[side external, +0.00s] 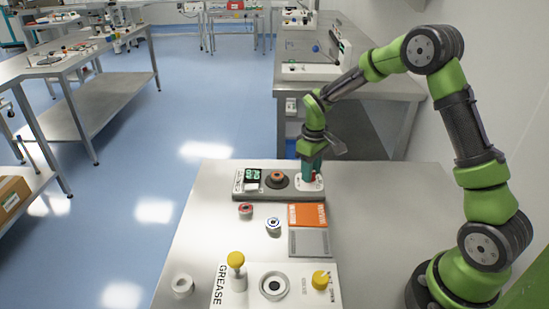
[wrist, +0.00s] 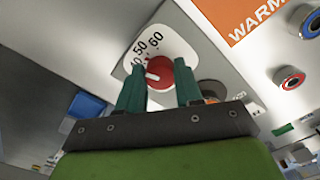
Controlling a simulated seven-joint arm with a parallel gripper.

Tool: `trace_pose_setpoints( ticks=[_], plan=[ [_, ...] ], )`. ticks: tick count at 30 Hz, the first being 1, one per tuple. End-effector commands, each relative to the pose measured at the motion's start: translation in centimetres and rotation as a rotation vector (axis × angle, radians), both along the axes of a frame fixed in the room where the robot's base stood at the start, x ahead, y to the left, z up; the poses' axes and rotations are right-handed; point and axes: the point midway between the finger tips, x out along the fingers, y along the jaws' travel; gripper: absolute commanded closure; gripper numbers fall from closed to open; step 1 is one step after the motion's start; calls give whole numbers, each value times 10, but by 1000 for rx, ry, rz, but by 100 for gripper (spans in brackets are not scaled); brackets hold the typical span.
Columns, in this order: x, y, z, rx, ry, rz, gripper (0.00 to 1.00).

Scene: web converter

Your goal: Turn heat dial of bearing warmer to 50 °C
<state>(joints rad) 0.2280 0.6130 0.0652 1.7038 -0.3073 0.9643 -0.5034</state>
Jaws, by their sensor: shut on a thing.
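The bearing warmer (side external: 258,193) is a grey unit at the back of the steel table, with a small green-lit display (side external: 253,174) whose digits I cannot read surely. Its red heat dial (wrist: 176,70) sits on a white scale plate (wrist: 140,35) at the warmer's right end. The wrist view shows 50, 60 and a partly hidden number; the dial's white mark points left, towards that lower number. My gripper (wrist: 158,70) has its teal fingers on both sides of the dial, shut on it. In the side view my gripper (side external: 312,170) reaches down over the warmer's right end, mostly hiding the dial.
An orange-and-grey panel (side external: 308,242) lies in front of the warmer. A red-ringed bearing (side external: 246,210) and a blue-ringed bearing (side external: 273,225) lie left of it. A grease station (side external: 250,297) with yellow knobs stands nearest the camera.

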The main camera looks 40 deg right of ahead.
Motion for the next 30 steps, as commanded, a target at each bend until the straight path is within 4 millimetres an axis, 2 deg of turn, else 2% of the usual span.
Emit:
trace_pose_setpoints(
  ticks=[12, 30],
  plan=[
    [0, 1, 1, 0, 0, -235, 96],
    [0, 1, 1, 1, 0, -285, 96]
  ],
)
